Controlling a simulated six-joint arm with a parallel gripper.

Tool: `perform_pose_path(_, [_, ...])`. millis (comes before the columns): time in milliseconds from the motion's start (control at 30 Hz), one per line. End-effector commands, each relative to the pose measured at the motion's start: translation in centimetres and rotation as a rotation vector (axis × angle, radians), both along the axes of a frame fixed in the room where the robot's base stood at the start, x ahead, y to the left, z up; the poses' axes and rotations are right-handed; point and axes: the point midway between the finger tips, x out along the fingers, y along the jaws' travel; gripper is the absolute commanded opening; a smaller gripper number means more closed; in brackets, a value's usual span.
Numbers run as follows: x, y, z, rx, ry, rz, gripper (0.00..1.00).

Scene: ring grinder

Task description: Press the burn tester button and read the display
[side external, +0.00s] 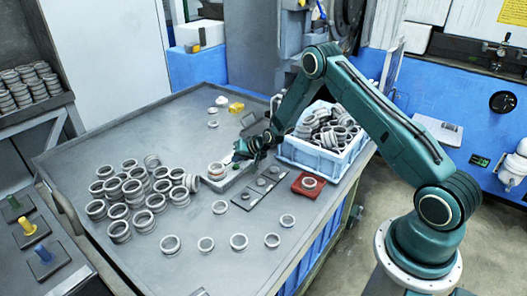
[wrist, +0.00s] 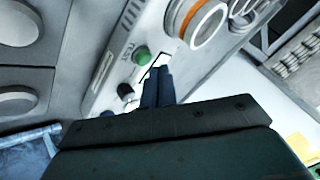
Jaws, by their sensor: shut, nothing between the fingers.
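The burn tester (side external: 232,177) is a light grey box on the table, with a ring on its left end in the side view. In the wrist view the tester (wrist: 104,85) shows a green button (wrist: 141,55), a black knob (wrist: 125,91) and a silver ring with an orange band (wrist: 200,20). My gripper (side external: 239,157) is over the tester's right part. In the wrist view my gripper's (wrist: 160,68) fingers are shut and empty, their tips just beside the green button. Whether they touch the panel cannot be told. A small white patch by the fingertips is partly covered; no display reading is legible.
A dark plate with round pads (side external: 259,186) lies in front of the tester, and a red tray (side external: 300,191) holding a ring is to its right. A blue crate (side external: 310,157) full of rings stands behind. Many rings (side external: 140,190) cover the table's left.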

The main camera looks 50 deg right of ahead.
Motion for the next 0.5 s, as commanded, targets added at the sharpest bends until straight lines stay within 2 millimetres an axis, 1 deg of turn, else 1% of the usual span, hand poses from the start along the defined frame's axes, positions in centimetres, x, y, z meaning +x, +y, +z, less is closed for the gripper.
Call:
perform_pose_path(233, [0.00,0.02,-0.57,0.000,0.000,0.000,0.00])
perform_pose_path(500, [0.01,0.02,-0.59,0.000,0.000,0.000,0.00])
